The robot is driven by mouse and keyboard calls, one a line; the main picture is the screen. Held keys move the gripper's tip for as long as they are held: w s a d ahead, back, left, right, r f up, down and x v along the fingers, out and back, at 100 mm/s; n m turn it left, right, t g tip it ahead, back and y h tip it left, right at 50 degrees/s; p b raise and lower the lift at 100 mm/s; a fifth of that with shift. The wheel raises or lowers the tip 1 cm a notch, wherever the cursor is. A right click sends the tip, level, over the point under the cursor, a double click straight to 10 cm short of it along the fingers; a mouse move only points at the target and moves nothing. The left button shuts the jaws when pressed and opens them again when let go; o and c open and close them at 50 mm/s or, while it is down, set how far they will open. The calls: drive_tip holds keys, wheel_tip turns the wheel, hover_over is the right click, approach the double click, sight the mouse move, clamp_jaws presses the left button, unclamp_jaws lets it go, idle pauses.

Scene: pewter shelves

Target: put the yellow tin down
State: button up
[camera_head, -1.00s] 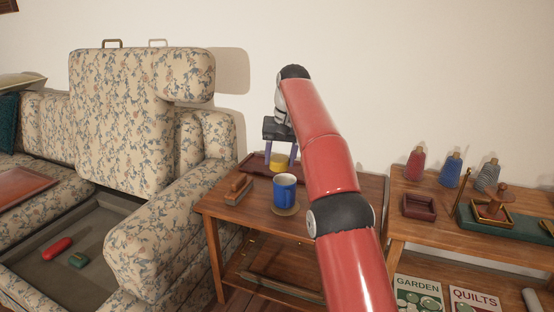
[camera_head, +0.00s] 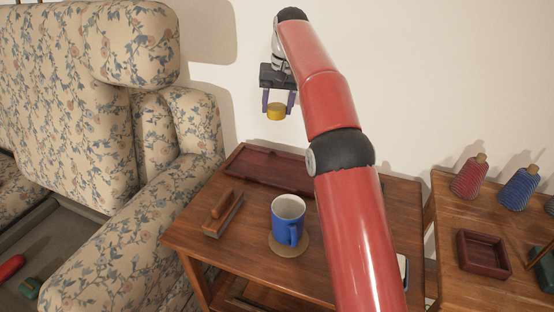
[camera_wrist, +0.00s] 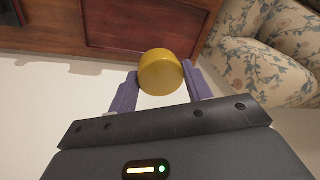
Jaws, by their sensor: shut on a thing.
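The yellow tin (camera_head: 276,112) is a short round tin held in the air above the back of the wooden side table (camera_head: 250,262). My gripper (camera_head: 278,108) is shut on it, with a purple finger on each side. In the wrist view the yellow tin (camera_wrist: 161,72) sits between the two fingertips (camera_wrist: 161,84), clear of the table. A dark red tray (camera_head: 262,166) lies on the table's back part, below the tin. The tray's right part is hidden by my arm.
A blue mug (camera_head: 287,222) stands on a round coaster (camera_head: 289,245) mid-table. A wooden-handled brush (camera_head: 223,213) lies at the left. A floral armchair (camera_head: 150,235) borders the left side. At right, another table holds a small dark red box (camera_head: 483,255) and thread cones (camera_head: 470,177).

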sight(276, 169)
wheel_tip(276, 169, down, 19)
drive_tip(key=b, duration=0.5)
drive_tip(key=shift+s+r+b, duration=0.15)
drive_tip(key=shift+b, duration=0.15)
drive_tip(key=o, duration=1)
drive_tip(key=shift+c, duration=0.2)
